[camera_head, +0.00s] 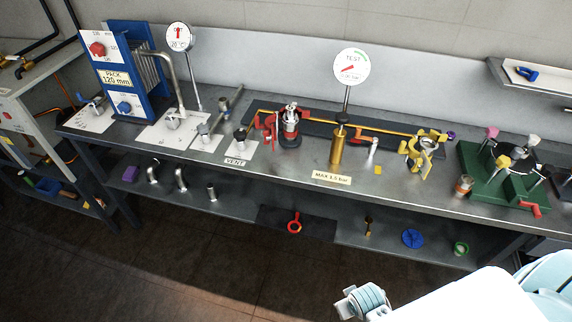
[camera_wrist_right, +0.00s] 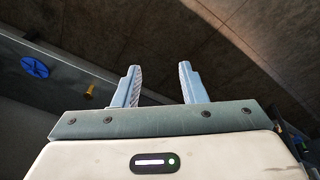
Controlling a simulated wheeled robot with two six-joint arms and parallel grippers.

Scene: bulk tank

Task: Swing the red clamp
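A red clamp (camera_head: 268,124) is on the bench top, beside an upright pipe fitting with a red band (camera_head: 290,125) near the middle. It looks hinged, but I cannot tell from this distance whether it is closed around anything. A similar yellow clamp (camera_head: 428,149) stands farther right. My right gripper (camera_wrist_right: 157,70) is open and empty in the right wrist view, its two fingers apart over the dark floor, away from the bench top. My left gripper is not in view.
A brass cylinder (camera_head: 337,148) and a red valve handle (camera_head: 359,140) stand right of the clamp; a TEST gauge (camera_head: 351,66) rises behind. A green fixture (camera_head: 498,180) is at the right. The lower shelf holds a red ring tool (camera_head: 295,224) and a blue disc (camera_head: 413,239).

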